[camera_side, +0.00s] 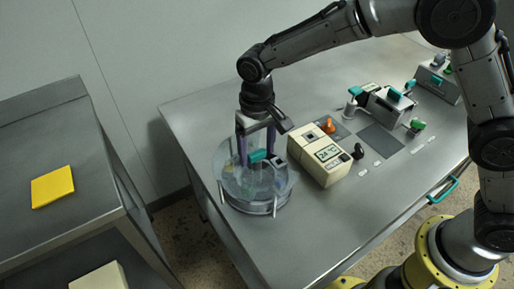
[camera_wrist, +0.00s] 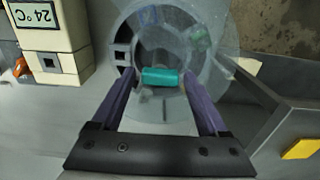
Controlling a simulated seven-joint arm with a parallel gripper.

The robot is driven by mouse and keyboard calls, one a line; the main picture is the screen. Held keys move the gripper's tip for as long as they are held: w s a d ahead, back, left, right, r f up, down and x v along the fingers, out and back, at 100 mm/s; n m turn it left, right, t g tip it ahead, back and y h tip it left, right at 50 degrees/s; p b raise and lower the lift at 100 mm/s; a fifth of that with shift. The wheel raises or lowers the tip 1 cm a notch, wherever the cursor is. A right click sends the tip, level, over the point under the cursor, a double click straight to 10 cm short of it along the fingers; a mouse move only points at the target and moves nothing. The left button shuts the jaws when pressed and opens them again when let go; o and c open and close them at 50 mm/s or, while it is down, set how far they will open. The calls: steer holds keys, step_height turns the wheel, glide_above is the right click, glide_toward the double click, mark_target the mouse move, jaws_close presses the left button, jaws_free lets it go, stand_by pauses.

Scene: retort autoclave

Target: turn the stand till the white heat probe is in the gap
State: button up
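The round stand (camera_side: 256,204) is a grey drum under a clear disc on the steel table; it also shows in the wrist view (camera_wrist: 165,112). A teal grip bar (camera_wrist: 160,78) sits at its middle, also visible in the side view (camera_side: 258,156). My gripper (camera_side: 257,157) reaches down over the stand. In the wrist view my gripper's purple fingertips (camera_wrist: 160,76) are on either side of the teal bar, with a slight space seeming to show at each end. Pale upright pieces stand at the stand's rim; I cannot tell which is the white heat probe, or where the gap is.
A cream box with a 24 °C display (camera_side: 320,155) stands close to the right of the stand. An orange knob (camera_side: 328,125) and a grey device with teal parts (camera_side: 388,104) are farther back. A yellow pad (camera_side: 52,187) lies on the separate left bench.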

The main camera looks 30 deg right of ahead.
jaws_close()
steer(key=shift+m, duration=0.5)
steer(key=shift+m, duration=3.1)
steer(key=shift+r+m, duration=0.1)
steer(key=shift+m, duration=3)
steer(key=shift+m, duration=0.5)
steer(key=shift+o, duration=1.3)
jaws_free()
